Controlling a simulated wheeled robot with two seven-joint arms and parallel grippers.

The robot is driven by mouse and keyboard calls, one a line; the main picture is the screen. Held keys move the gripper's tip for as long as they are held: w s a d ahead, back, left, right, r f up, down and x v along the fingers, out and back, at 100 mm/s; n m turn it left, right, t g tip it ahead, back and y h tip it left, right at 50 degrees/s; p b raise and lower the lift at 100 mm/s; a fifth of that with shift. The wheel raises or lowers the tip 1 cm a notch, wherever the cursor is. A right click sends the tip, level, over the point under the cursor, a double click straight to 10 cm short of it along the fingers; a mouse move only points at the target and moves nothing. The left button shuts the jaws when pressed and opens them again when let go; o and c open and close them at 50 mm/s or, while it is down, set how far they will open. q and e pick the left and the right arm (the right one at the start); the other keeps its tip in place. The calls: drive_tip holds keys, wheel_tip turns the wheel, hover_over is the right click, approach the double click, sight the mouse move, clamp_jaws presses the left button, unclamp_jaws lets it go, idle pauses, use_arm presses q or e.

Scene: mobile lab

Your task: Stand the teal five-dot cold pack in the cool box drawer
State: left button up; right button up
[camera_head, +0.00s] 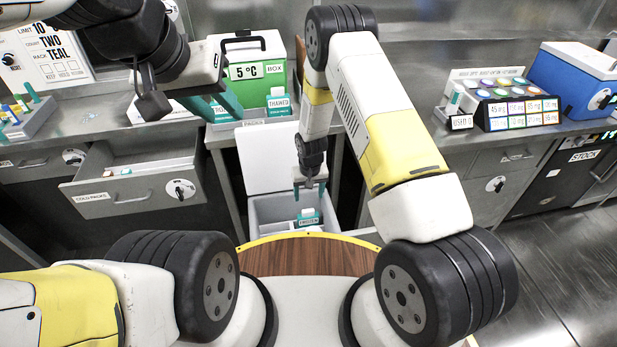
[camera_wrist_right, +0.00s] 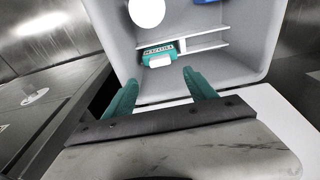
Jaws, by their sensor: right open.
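No five-dot mark is legible on any pack. A teal pack labelled FROZEN with a white top (camera_head: 308,216) stands in the open grey box (camera_head: 262,212) low in the middle; the right wrist view shows this pack (camera_wrist_right: 158,55) beside a pale divider. My right gripper (camera_head: 310,184) is open and empty above that box, its teal fingertips (camera_wrist_right: 160,82) apart and short of the pack. A teal block labelled THAWED (camera_head: 278,104) stands on the counter by the green 5 °C box (camera_head: 257,72). My left gripper (camera_head: 216,103) is beside that box; its jaw gap is unclear.
The white lid (camera_head: 268,158) stands raised behind the grey box. A COLD-labelled drawer (camera_head: 128,190) is pulled out at left, with small items inside. A rack (camera_head: 505,100) and blue box (camera_head: 570,78) occupy the right counter. The right floor is clear.

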drive_tip(key=s+d+r+m+t+y, duration=0.1)
drive_tip(key=s+d+r, duration=0.15)
drive_tip(key=r, duration=1.35)
drive_tip(key=s+d+r+t, duration=0.1)
drive_tip(key=d+r, duration=0.3)
drive_tip(key=r, duration=1.2)
drive_tip(key=s+d+r+t, duration=0.1)
drive_tip(key=s+d+r, duration=0.1)
drive_tip(key=s+r, duration=0.3)
drive_tip(key=s+d+r+t, duration=0.1)
drive_tip(key=s+d+r, duration=0.2)
drive_tip(key=s+r, duration=0.3)
drive_tip(key=s+d+r+y, duration=0.1)
drive_tip(key=s+d+r, duration=0.1)
drive_tip(key=s+r, duration=0.4)
drive_tip(key=s, duration=0.5)
drive_tip(key=shift+s+d+m+t, duration=0.25)
drive_tip(key=shift+s+m+t, duration=0.05)
drive_tip(key=shift+t, duration=0.1)
